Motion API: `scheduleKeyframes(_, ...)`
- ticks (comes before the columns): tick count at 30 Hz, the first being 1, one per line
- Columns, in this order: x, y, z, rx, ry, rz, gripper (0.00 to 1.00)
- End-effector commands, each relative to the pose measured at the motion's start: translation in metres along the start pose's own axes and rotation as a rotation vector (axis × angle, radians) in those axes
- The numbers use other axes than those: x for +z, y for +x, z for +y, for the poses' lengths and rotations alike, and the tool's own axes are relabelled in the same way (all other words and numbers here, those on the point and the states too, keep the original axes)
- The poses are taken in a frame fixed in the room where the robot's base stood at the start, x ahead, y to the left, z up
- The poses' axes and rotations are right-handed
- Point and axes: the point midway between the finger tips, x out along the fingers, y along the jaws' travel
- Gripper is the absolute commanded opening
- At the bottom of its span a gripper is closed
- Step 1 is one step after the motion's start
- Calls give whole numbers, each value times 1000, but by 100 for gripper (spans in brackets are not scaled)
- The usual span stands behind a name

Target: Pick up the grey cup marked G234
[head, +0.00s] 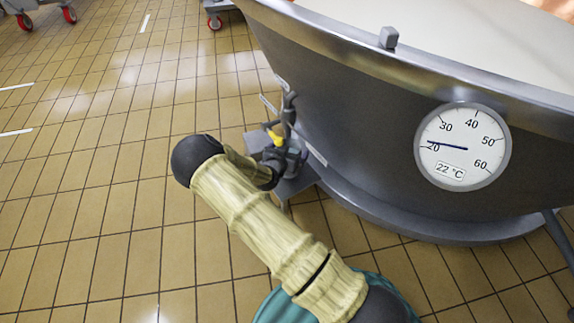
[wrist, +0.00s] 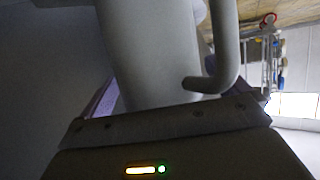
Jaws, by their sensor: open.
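In the wrist view a smooth grey cylindrical body, likely the grey cup (wrist: 150,50), fills the upper middle, with a curved, hook-like grey handle at its right. No G234 mark is legible. My gripper (wrist: 155,85) is open, with purplish finger parts showing on either side of the grey body. Whether they touch it cannot be told. In the head view my gripper (head: 287,148) is small and dark, over a small grey stand (head: 290,188) beside the vat. The cup cannot be made out clearly there, and my arm hides part of the area.
A large grey metal vat (head: 360,110) with pale contents fills the right, close beside my gripper. Its round dial (head: 463,146) reads 22 °C. Carts with red wheels (head: 70,14) stand far back. The tiled floor (head: 90,170) at left is clear.

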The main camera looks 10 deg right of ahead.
Motion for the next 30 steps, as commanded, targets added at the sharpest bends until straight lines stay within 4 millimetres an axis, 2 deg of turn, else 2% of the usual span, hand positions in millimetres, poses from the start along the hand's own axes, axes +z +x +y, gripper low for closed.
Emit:
scheduleKeyframes(13, 0, -1, 0, 0, 0, 0, 100)
scheduleKeyframes(14, 0, -1, 0, 0, 0, 0, 96)
scheduleKeyframes(27, -2, -1, 0, -1, 1, 3, 10)
scheduleKeyframes(28, -2, -1, 0, -1, 1, 3, 6)
scheduleKeyframes(30, -2, -1, 0, -1, 1, 2, 6)
